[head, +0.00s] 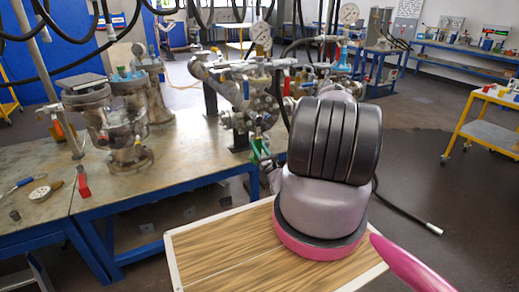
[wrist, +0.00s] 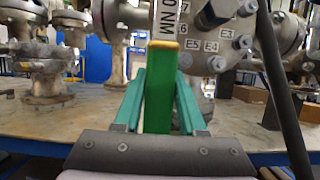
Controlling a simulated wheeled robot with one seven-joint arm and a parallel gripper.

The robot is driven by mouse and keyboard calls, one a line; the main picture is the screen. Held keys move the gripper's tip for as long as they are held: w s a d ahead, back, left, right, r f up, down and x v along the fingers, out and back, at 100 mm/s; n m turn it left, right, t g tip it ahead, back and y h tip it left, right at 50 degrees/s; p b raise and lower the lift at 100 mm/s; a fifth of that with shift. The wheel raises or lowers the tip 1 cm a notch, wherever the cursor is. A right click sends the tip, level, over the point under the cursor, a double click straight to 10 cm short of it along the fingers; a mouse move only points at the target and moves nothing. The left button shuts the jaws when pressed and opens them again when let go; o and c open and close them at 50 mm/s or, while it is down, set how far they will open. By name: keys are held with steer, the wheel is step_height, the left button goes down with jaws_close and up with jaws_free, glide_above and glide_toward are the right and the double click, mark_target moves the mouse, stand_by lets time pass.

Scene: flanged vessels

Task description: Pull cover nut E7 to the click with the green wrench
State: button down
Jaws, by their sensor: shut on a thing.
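The green wrench (wrist: 163,90) stands upright in the middle of the wrist view, with a yellow band and a pale scale strip marked NM above its grip. My gripper (wrist: 160,100) has its teal fingers shut on the green grip from both sides. Behind it is a grey flange cover (wrist: 228,48) with tags E3, E4 and E5. Tags ending in 6 and 7 show partly at the wrench's right edge. Nut E7 itself and the wrench's head cannot be made out. In the head view, the green by my gripper (head: 261,150) is small and partly hidden by my arm.
The steel workbench (head: 190,155) carries pipework and a second vessel (head: 125,125) at left.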

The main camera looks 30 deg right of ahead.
steer(key=shift+w, duration=0.6)
steer(key=shift+s, duration=0.1)
steer(key=shift+w, duration=0.2)
steer(key=shift+w, duration=1.1)
steer(key=shift+a, duration=0.1)
